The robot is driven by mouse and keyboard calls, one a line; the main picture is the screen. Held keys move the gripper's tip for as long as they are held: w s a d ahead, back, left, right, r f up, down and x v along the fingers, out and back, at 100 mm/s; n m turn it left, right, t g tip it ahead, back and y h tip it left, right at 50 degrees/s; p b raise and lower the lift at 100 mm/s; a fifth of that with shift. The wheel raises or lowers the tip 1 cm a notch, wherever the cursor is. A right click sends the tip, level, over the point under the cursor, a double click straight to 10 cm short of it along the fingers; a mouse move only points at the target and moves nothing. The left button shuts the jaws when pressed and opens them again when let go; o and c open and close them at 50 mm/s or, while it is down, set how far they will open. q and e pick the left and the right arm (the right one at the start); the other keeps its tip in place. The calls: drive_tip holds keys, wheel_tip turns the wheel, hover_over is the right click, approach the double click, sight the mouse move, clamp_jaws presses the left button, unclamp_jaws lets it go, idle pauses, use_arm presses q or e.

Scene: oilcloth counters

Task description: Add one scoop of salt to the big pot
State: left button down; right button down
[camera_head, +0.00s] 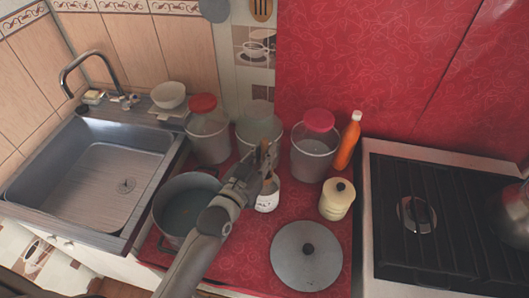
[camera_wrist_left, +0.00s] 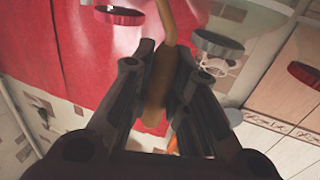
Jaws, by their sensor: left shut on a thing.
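The big pot (camera_head: 163,233) is grey and stands uncovered left of centre on the red counter, with dark contents. My left arm crosses in front of its right side. My left gripper (camera_head: 266,158) is above the counter, right of the pot, near the buckets. It is shut on a wooden handle, clear in the left wrist view (camera_wrist_left: 158,85); the scoop's far end is hard to make out. A white jar (camera_head: 268,202) with a dark marking stands below the gripper, partly hidden by it. I cannot tell which container holds salt. My right gripper is not in view.
Behind stand a red-lidded bucket (camera_head: 208,143), a pale-lidded bucket (camera_head: 250,132) and a pink-red-lidded bucket (camera_head: 314,160). An orange bottle (camera_head: 348,144), a cream canister (camera_head: 336,204) and a pot lid (camera_head: 292,270) are to the right. The sink (camera_head: 85,165) and stove (camera_head: 435,230) flank the counter.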

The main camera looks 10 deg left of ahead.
use_arm(q)
wheel_tip(320, 180, down, 2)
drive_tip(key=shift+b, duration=0.7)
drive_tip(key=shift+f+b, duration=0.4)
drive_tip(key=shift+f, duration=0.3)
drive_tip(key=shift+f+b, duration=1.8)
drive_tip(key=shift+f, duration=0.95)
drive_tip(key=shift+r, duration=0.1)
wheel_tip(320, 180, up, 10)
drive_tip(key=p, duration=1)
